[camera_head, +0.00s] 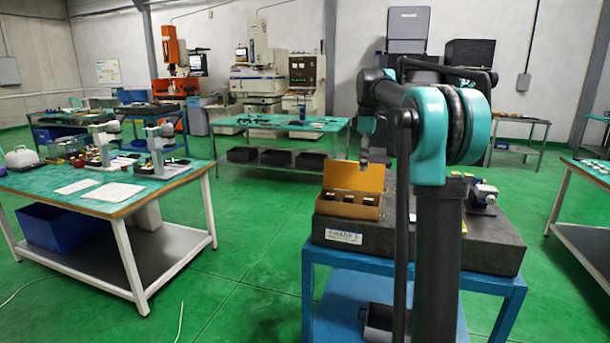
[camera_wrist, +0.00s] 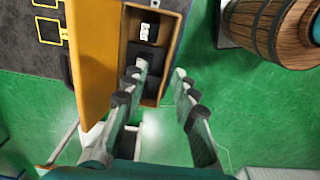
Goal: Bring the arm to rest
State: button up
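My gripper (camera_wrist: 161,70) shows in the wrist view with its two fingers apart and nothing held between them. The box holds dark pieces, one with a white label. In the head view, my arm reaches out over a blue-framed stand, and my gripper (camera_head: 364,160) hangs just above and behind the same open box (camera_head: 340,211). The box's tan lid stands raised. My own arm link hides part of the stand.
The box sits on a dark slab (camera_head: 375,250) on the blue stand (camera_head: 308,290). A wooden barrel (camera_wrist: 262,28) shows at the wrist view's upper right. A teal-topped workbench (camera_head: 40,182) stands at left. Green floor (camera_head: 240,260) is clear between bench and stand.

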jog(key=s+f+m+t, duration=0.4)
jog(key=s+f+m, duration=1)
jog(key=s+f, duration=1.8)
jog(key=s, duration=0.4)
jog(key=shift+a, duration=0.35)
